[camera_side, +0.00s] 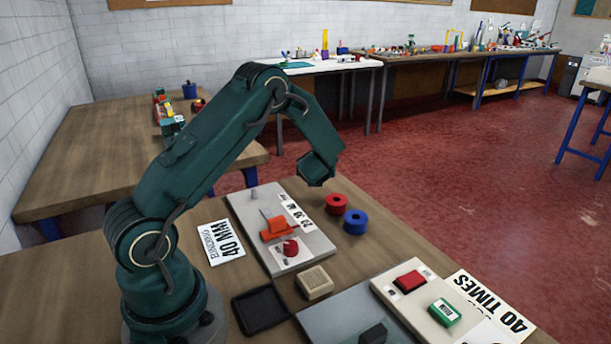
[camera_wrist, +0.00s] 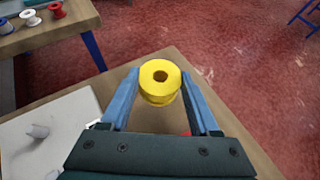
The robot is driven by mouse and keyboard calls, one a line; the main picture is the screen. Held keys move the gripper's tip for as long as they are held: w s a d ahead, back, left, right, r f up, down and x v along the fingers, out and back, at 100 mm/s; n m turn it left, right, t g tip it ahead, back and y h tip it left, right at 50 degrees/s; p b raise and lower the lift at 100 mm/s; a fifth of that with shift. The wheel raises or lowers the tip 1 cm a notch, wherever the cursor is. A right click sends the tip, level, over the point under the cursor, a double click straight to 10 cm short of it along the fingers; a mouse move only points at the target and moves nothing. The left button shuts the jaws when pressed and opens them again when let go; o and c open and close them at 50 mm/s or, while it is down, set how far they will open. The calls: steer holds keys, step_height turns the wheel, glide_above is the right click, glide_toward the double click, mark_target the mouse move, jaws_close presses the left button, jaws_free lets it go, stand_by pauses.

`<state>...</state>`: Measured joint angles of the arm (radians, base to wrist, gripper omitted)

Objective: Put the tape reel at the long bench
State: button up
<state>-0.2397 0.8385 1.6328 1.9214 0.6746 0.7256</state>
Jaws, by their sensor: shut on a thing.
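My gripper (camera_wrist: 159,84) has its two blue fingers on either side of a yellow tape reel (camera_wrist: 160,92), which shows its dark centre hole to the wrist camera. In the side view my gripper (camera_side: 317,174) hangs above the far edge of the near bench, over the area beside the grey board; its fingers and the yellow reel cannot be made out there. A red reel (camera_side: 337,203) and a blue reel (camera_side: 355,222) stand on the near bench below it. A long wooden bench (camera_side: 420,62) with many small items runs along the back wall.
A grey board (camera_side: 300,265) with a peg and an orange tool (camera_side: 277,228) lies on the near bench. Another bench (camera_wrist: 50,35) with reels shows in the wrist view.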

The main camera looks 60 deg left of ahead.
steer(key=shift+f, duration=1.95)
steer(key=shift+f, duration=0.2)
steer(key=o, duration=1.4)
steer(key=shift+c, duration=0.2)
